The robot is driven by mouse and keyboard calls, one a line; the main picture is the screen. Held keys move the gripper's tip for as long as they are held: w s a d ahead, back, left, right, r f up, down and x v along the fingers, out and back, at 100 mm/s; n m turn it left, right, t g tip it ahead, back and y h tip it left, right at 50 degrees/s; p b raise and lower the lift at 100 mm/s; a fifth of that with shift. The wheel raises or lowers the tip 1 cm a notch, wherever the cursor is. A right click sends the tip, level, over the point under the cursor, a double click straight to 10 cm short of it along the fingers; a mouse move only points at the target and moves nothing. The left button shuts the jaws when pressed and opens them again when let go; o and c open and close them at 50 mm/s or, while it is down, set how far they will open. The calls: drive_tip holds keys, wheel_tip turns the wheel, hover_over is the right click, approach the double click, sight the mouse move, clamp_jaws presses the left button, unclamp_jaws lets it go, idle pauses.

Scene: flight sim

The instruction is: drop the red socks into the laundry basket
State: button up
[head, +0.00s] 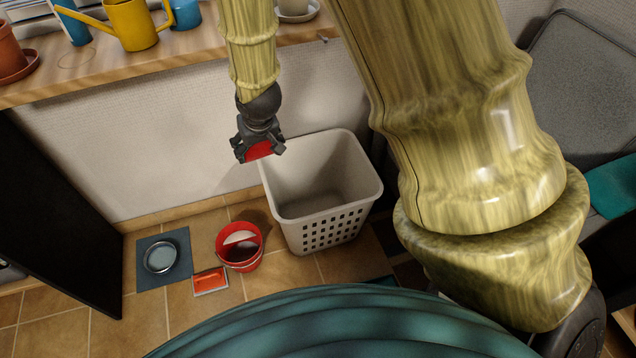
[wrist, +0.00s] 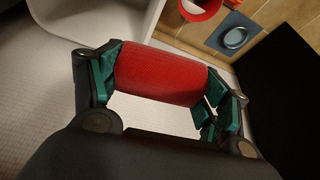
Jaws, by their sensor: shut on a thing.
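The red socks (wrist: 158,75) are a rolled red bundle held between the fingers of my gripper (wrist: 165,88) in the wrist view. In the head view my gripper (head: 258,153) hangs above the floor, shut on the socks (head: 259,150), of which only a small red part shows. The laundry basket (head: 335,220) is a pale, square-holed bin standing on the floor. Its inside shows no contents. My gripper is at the basket's upper left rim in the picture; its height over the rim is hard to tell. A pale basket edge also shows in the wrist view (wrist: 128,22).
A red bucket (head: 240,262), an orange-red tray (head: 210,281) and a dish on a blue mat (head: 177,245) are on the tiles left of the basket. A wooden shelf (head: 190,55) with a yellow watering can (head: 132,24) runs above. A grey chair (head: 580,90) stands at right.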

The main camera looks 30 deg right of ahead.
drive_tip(key=w+d+f+m+h+b, duration=0.1)
drive_tip(key=d+f+b, duration=0.4)
drive_tip(key=d+f, duration=0.6)
drive_tip(key=w+d+f+m+g+h+b, duration=0.1)
drive_tip(key=w+d+f+m+b, duration=0.2)
drive_tip(key=d+f, duration=0.8)
wheel_tip(320, 180, down, 6)
drive_tip(key=m+b, duration=0.2)
drive_tip(key=b, duration=0.1)
drive_tip(key=shift+w+d+r+m+h, duration=0.2)
drive_tip(key=shift+w+d+m+h, duration=0.1)
drive_tip(key=shift+w+d, duration=0.1)
drive_tip(key=o, duration=1)
drive_tip(key=shift+a, duration=0.1)
drive_tip(key=shift+o, duration=0.2)
drive_tip(key=shift+r, duration=0.1)
drive_tip(key=v, duration=1.1)
drive_tip(key=shift+s+r, duration=0.25)
drive_tip(key=shift+r, duration=0.1)
